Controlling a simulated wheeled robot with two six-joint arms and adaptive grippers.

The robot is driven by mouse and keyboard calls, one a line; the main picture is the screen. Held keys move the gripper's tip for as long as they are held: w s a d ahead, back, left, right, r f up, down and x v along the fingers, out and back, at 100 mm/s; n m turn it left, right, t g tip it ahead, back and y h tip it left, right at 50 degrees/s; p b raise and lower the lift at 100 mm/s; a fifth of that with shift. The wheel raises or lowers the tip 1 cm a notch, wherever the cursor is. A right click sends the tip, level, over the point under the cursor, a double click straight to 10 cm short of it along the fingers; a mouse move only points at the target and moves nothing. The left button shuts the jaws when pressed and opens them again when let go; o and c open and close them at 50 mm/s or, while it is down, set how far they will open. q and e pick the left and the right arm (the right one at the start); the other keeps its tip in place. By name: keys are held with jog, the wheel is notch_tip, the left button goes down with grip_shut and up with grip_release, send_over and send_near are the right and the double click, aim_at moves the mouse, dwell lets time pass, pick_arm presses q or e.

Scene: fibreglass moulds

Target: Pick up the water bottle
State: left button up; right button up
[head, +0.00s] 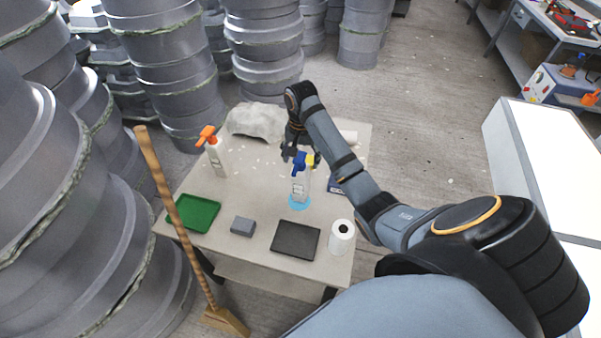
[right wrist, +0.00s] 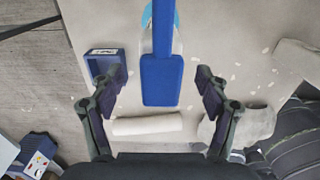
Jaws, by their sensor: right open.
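A second spray bottle with an orange head (head: 215,155) stands to the left. My right gripper (head: 291,154) is at the far side of the blue head, pointing down. In the right wrist view its open fingers (right wrist: 162,85) lie either side of the head, with gaps showing. My left gripper is not in view.
A blue box (right wrist: 103,64) and white roll (right wrist: 147,125) are near my right gripper.

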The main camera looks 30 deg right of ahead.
notch_tip(320, 180, down, 2)
jog(key=shift+w+d+f, duration=0.1)
jog(key=shift+w, duration=0.05)
jog(key=shift+r, duration=0.2)
jog(key=c, duration=0.3)
grip_shut()
